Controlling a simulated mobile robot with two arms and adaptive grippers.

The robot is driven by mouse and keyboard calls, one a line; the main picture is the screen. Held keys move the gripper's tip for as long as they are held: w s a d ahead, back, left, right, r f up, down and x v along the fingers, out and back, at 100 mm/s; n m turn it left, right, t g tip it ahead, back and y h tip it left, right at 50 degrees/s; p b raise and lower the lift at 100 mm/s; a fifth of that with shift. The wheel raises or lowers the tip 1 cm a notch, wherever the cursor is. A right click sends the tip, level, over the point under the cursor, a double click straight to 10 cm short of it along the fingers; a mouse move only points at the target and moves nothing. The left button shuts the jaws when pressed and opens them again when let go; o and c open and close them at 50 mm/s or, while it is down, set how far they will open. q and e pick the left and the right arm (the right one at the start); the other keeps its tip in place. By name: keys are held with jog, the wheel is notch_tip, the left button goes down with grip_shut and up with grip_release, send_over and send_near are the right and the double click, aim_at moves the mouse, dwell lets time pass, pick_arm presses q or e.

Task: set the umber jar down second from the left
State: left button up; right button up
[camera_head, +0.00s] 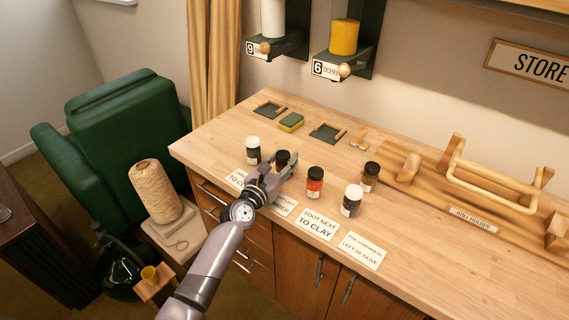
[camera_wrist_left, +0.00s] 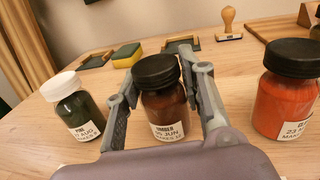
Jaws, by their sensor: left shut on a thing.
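My left gripper (camera_wrist_left: 160,105) is shut on the umber jar (camera_wrist_left: 166,100), a brown jar with a black lid and a white label. The jar is upright, between a dark green jar with a white lid (camera_wrist_left: 73,105) on its left and an orange-red jar with a black lid (camera_wrist_left: 288,95) on its right, apart from both. In the head view, the umber jar's lid (camera_head: 283,157) shows above my left gripper (camera_head: 277,170), which hides most of its body. Whether its base touches the table cannot be told. My right gripper is out of view.
On the wooden table (camera_head: 225,135), a white-lidded dark jar (camera_head: 352,200) and a black-lidded brown jar (camera_head: 370,177) stand farther right. Printed cards (camera_head: 318,224) lie along the front edge.

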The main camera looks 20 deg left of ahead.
pick_arm(q)
jog(key=shift+s+a, duration=0.1)
jog(key=shift+s, duration=0.05)
jog(key=shift+f+b, duration=0.15)
jog(key=shift+b, duration=0.15)
jog(key=o, duration=1.2)
jog(key=shift+r+p, duration=0.25)
jog(key=shift+p, duration=0.05)
jog(key=s, duration=0.4)
jog(key=s+a, duration=0.1)
jog(key=s, duration=0.3)
jog(key=s+a, duration=0.1)
jog(key=s, duration=0.2)
jog(key=shift+s+a, duration=0.15)
jog(key=shift+s, duration=0.25)
